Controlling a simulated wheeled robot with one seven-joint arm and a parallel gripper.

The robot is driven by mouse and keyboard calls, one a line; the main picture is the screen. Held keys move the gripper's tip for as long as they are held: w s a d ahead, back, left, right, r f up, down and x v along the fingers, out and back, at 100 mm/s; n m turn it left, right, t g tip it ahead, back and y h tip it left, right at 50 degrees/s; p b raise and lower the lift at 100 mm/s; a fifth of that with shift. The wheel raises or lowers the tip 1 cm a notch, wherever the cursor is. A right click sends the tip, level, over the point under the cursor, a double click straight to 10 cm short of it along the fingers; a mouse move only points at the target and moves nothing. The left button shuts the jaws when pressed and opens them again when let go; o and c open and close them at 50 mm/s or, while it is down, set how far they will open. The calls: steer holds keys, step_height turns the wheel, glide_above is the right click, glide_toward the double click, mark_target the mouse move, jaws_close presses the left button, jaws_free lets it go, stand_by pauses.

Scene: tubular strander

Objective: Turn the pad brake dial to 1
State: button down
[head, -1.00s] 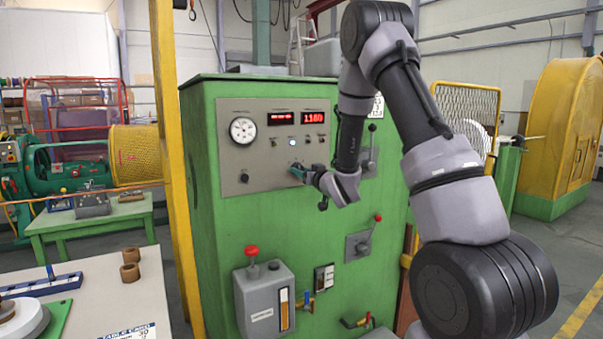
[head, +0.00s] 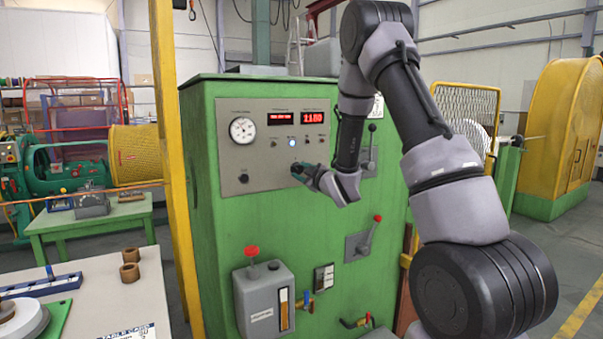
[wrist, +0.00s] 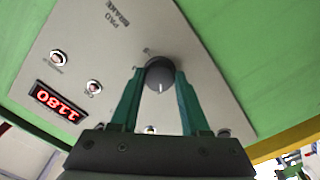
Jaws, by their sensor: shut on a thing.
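The pad brake dial (wrist: 158,78) is a round dark grey knob on the grey control panel, with a white pointer line that points toward the bottom of the wrist view. The label PAD BRAKE (wrist: 117,14) is printed beside it, and small scale marks near its rim are too small to read. My gripper (wrist: 157,84) has its two green fingers on opposite sides of the dial, shut on it. In the head view, my gripper (head: 302,172) is at the lower part of the panel and hides the dial.
The panel (head: 262,182) is on a green cabinet (head: 225,220). It carries a round gauge (head: 243,130), red displays (head: 313,117), a lit indicator (head: 292,142) and a black knob (head: 243,179). Levers (head: 371,145) stand to the right; a yellow post (head: 170,150) stands left.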

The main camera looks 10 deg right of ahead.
steer(key=n, duration=0.4)
steer(key=shift+n, duration=0.3)
steer(key=n, duration=0.4)
steer(key=shift+n, duration=0.3)
steer(key=shift+c, duration=1.9)
jaws_free()
steer(key=v, duration=1)
steer(key=shift+s+d, duration=0.15)
steer(key=shift+s, duration=0.25)
